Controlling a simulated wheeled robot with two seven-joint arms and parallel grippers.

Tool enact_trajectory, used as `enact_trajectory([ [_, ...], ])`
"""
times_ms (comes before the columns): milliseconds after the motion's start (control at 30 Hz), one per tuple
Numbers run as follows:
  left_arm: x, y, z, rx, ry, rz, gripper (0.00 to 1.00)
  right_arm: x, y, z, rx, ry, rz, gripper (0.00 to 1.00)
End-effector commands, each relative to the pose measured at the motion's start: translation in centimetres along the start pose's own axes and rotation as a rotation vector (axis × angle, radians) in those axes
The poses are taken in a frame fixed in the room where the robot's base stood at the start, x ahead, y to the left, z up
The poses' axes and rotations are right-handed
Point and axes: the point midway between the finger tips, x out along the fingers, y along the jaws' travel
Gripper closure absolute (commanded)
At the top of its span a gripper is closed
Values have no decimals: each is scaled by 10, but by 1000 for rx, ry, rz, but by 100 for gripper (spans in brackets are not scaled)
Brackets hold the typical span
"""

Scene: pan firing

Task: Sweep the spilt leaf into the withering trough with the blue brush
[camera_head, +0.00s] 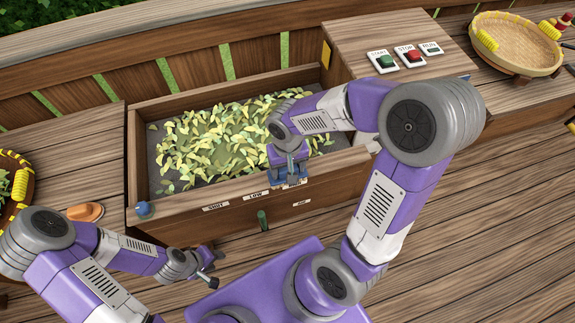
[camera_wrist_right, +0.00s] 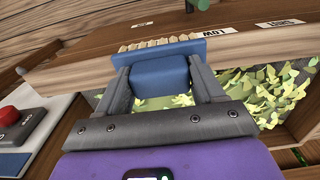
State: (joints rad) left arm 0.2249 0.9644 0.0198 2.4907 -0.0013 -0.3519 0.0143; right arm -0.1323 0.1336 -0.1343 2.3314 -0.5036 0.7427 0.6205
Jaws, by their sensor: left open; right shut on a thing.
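The withering trough (camera_head: 132,165) is a wooden box with many yellow-green leaves (camera_head: 215,140) spread over its floor. My right gripper (camera_head: 289,166) is shut on the blue brush (camera_head: 292,181) at the trough's front wall, right of the LOW label. In the right wrist view the brush's blue block (camera_wrist_right: 160,74) sits between the two fingers, and its pale bristles (camera_wrist_right: 150,44) lie over the front wall's wood; contact cannot be told. My left gripper (camera_head: 212,268) is open and empty in front of the trough. I make out no leaf outside the trough; my arms hide part of the floor.
A wooden stand (camera_head: 345,40) with START, STOP and RUN controls is right of the trough. A round woven basket (camera_head: 515,45) stands at the far right. An orange object (camera_head: 85,212) and a yellow-bound basket (camera_head: 20,187) are at left. A green handle (camera_head: 262,219) sticks out in front.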

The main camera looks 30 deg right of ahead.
Motion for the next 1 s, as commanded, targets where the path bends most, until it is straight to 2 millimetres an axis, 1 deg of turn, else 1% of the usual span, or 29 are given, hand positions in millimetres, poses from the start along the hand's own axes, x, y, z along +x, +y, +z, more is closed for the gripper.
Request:
enact_trajectory([
  [33, 8, -3, 0, 0, 0, 0, 57, 9, 0, 0, 0, 0, 0, 99],
  [200, 20, -7, -1, 0, 0, 0, 57, 23, 0, -2, 1, -1, 0, 99],
  [300, 14, -5, -1, 0, 0, 0, 57, 19, 0, -13, 3, 0, 1, 99],
  [1000, 1, 0, 0, 0, 0, 0, 57, 18, 0, -84, 1, 0, 1, 99],
])
